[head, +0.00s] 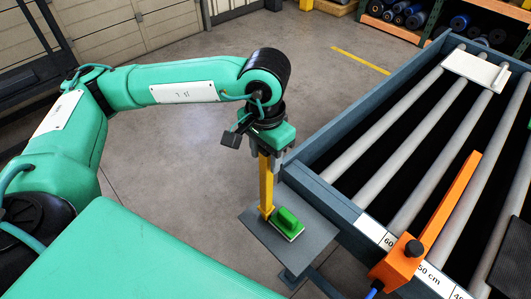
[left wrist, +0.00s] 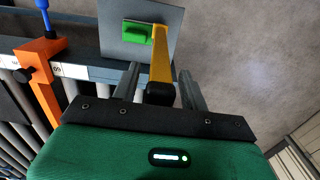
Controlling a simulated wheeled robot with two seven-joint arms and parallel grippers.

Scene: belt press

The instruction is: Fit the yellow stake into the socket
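The yellow stake (head: 266,182) stands roughly upright under my left gripper (head: 268,158). Its lower end meets the grey plate (head: 312,232), beside a green block. The socket itself cannot be made out; the stake's foot covers that spot. In the left wrist view the stake (left wrist: 161,58) runs from the plate up to a black head (left wrist: 160,94) between my left fingers (left wrist: 160,80). Narrow gaps show on both sides of the head, so the fingers look open around it. My right gripper is not in view.
The green block (head: 288,222) lies on the plate close to the stake's foot. A roller conveyor with a blue-grey frame (head: 322,194) stands to the right, with an orange bar (head: 446,212) across it. Open floor (head: 200,150) lies to the left.

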